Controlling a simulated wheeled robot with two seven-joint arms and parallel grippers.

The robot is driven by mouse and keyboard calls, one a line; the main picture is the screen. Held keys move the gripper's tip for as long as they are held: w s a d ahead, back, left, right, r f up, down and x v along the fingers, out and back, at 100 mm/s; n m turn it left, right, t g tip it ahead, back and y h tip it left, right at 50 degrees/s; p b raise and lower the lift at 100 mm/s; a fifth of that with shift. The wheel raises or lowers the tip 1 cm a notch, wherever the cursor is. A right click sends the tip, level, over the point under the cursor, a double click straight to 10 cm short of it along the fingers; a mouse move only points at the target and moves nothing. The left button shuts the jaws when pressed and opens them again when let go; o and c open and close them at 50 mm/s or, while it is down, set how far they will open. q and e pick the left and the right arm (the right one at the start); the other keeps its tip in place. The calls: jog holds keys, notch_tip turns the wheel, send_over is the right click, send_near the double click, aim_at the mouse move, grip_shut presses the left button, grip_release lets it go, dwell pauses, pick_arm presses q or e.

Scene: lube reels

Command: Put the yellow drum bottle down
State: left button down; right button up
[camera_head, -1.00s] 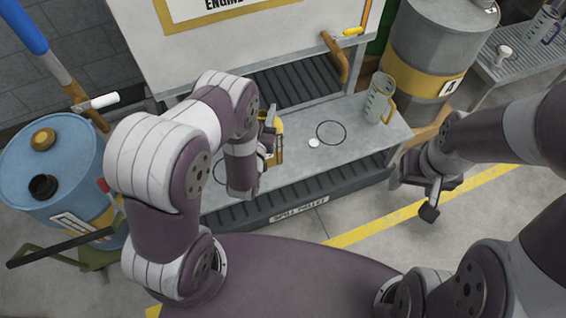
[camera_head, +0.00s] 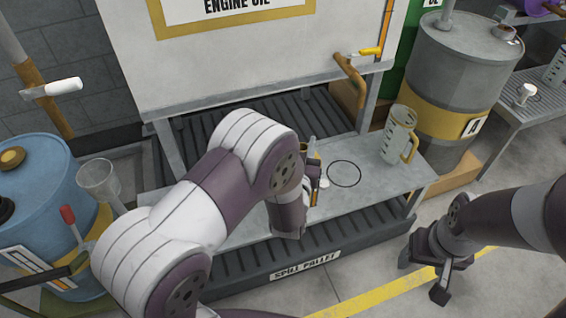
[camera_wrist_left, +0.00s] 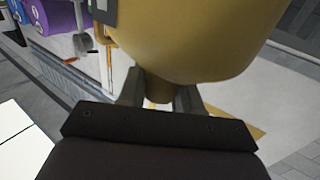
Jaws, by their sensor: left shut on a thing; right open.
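The yellow drum bottle (camera_wrist_left: 195,40) fills the upper middle of the left wrist view, close to the camera. My left gripper (camera_wrist_left: 158,92) is shut on a narrow yellow part of it, which shows between the two fingers. In the head view my left gripper (camera_head: 312,178) is over the grey bench, left of a black ring mark; my arm hides nearly all of the bottle there. I cannot tell whether the bottle touches the bench. My right gripper (camera_head: 432,272) is open and empty over the floor, right of the bench.
The grey bench (camera_head: 250,228) bears a black ring (camera_head: 344,174), bare inside, and a clear jug (camera_head: 398,138) with a yellow handle at its right end. The engine oil tank (camera_head: 225,70) stands behind. A blue drum (camera_head: 45,190) is left, a grey drum (camera_head: 455,70) right.

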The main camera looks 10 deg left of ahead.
pick_arm(q)
jog(key=w+a+f+b, duration=0.3)
jog(key=a+f, duration=0.3)
jog(key=f, duration=0.2)
jog(key=shift+w+f, duration=0.15)
jog(key=shift+w, duration=0.6)
jog(key=shift+b, duration=0.3)
